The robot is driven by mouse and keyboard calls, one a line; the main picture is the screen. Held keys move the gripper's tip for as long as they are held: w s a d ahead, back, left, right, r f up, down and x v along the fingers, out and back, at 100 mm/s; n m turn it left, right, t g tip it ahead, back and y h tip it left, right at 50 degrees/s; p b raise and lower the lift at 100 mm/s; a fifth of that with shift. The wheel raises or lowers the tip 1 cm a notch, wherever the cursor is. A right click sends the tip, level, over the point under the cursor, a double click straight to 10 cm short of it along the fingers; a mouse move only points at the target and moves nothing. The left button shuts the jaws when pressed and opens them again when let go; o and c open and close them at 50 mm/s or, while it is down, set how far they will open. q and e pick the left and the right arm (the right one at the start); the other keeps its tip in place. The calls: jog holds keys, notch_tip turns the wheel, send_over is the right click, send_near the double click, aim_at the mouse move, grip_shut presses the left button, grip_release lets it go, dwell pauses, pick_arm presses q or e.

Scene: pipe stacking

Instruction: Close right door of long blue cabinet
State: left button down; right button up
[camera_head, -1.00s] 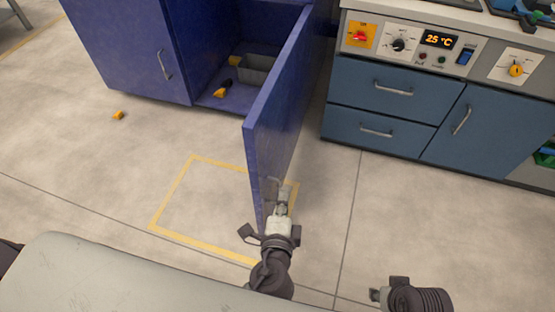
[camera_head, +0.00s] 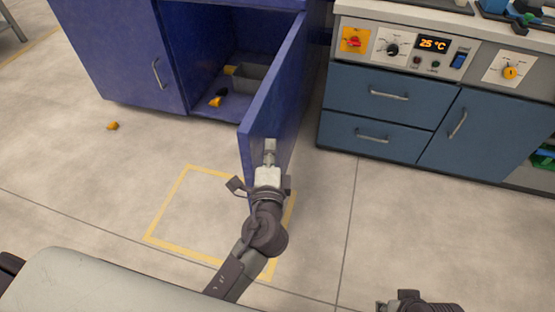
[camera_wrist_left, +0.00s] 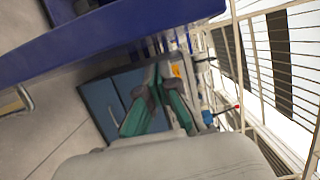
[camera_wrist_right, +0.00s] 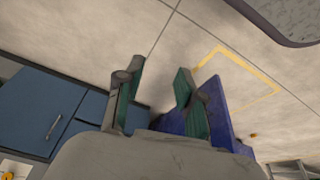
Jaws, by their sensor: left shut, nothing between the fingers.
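The right door (camera_head: 283,85) of the long blue cabinet (camera_head: 110,50) stands wide open, swung out toward me. It shows as a blue panel in the left wrist view (camera_wrist_left: 130,25) and behind the fingers in the right wrist view (camera_wrist_right: 222,118). My left gripper (camera_head: 269,150) is shut and empty, in front of the door's right-hand face near its free edge. I cannot tell whether it touches the door. Its closed fingers show in the left wrist view (camera_wrist_left: 158,75). My right gripper (camera_wrist_right: 152,82) is open and empty, low at the right of the head view, away from the door.
The cabinet holds a grey bin (camera_head: 252,78) and small yellow-and-black pieces (camera_head: 216,101). A yellow piece (camera_head: 112,126) lies on the floor. A blue-grey workbench (camera_head: 400,110) stands right of the door. The floor with the yellow outline (camera_head: 165,205) is clear.

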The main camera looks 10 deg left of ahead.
pick_arm(q)
jog(key=shift+a, duration=1.1)
